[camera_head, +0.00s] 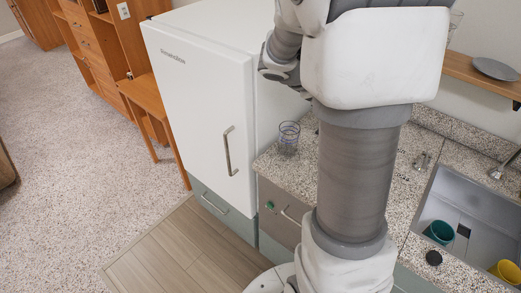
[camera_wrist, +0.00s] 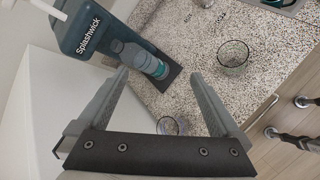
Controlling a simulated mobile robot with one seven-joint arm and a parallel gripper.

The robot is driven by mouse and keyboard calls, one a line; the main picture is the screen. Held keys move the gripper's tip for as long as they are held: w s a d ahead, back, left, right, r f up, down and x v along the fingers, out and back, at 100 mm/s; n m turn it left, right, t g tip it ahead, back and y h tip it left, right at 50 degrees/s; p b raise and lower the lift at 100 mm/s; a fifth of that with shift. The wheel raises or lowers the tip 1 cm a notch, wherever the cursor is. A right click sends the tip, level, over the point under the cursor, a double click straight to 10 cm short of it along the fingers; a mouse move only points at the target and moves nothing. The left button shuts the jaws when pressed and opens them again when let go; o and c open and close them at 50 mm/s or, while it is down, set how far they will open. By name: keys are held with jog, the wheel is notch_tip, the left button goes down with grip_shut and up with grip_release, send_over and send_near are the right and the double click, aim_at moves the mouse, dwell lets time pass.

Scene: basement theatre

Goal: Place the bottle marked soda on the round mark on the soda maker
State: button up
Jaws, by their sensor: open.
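The soda maker (camera_wrist: 85,35), dark teal with the word Splashwick on it, stands at the upper left in the wrist view. A clear bottle with a teal end (camera_wrist: 152,64) shows at its front, over its dark base (camera_wrist: 170,78). I cannot read a mark on the bottle or tell whether it rests on the round mark, which I do not make out. My gripper (camera_wrist: 159,73) is open, and its fingertips point towards the bottle and base with nothing held. In the head view my arm hides the soda maker and my gripper.
A drinking glass (camera_head: 288,138) stands on the speckled counter (camera_head: 285,172) beside the white fridge (camera_head: 198,90). The sink (camera_head: 460,226) at right holds a teal cup (camera_head: 439,232) and a yellow cup (camera_head: 506,272).

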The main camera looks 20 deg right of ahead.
jog(key=s+a+r+m+t+y, duration=0.1)
jog(key=s+a+r+m+y, duration=0.1)
jog(key=s+a, duration=0.3)
jog(key=s+a+r+m+t+y, duration=0.1)
jog(key=s+a+m+y, duration=0.3)
jog(key=a, duration=0.9)
jog(key=s+a+r+m+t+y, duration=0.1)
jog(key=s+a+r+m+y, duration=0.2)
jog(key=s+a, duration=0.5)
jog(key=shift+s+a+m+t+y, duration=0.15)
jog(key=shift+a+m+t+y, duration=0.15)
jog(key=shift+a+m+y, duration=0.45)
jog(key=shift+d+r, duration=0.1)
jog(key=shift+d, duration=0.3)
